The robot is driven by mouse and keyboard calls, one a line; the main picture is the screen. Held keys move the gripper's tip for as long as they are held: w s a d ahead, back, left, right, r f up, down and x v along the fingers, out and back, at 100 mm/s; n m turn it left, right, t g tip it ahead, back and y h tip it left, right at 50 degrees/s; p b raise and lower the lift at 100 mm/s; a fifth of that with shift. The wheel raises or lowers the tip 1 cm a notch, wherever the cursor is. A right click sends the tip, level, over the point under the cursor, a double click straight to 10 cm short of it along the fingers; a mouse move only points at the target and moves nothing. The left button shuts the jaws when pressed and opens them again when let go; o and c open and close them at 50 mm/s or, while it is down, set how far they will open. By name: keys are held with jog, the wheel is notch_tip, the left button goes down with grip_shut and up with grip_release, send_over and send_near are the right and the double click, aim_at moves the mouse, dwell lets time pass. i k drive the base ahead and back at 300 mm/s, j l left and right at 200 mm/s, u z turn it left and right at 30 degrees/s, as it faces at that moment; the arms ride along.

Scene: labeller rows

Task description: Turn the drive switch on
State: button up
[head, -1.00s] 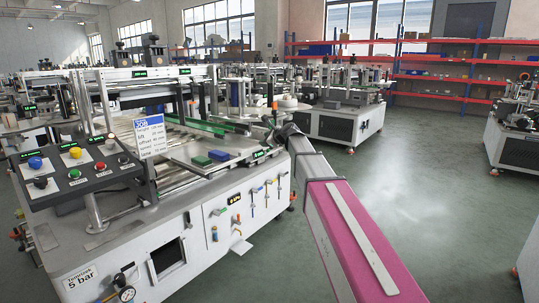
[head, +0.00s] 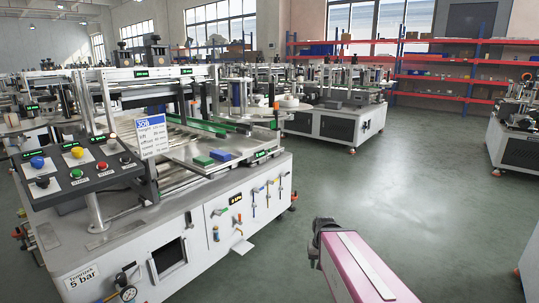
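A dark control panel (head: 88,172) stands on a post at the left front of the near labelling machine. It carries a blue knob (head: 37,162), a yellow knob (head: 77,152), a white button (head: 112,139), a green button (head: 75,174), a red button (head: 102,166) and two black knobs, one at the left (head: 42,182) and one at the right (head: 125,159). The labels are too small to tell which is the drive switch. My gripper (head: 322,233) is at the dark end of my pink arm, over the floor right of the machine, well apart from the panel. Its fingers cannot be made out.
Another machine (head: 340,125) stands behind.

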aim_at(43, 181)
jog(key=u, duration=2.15)
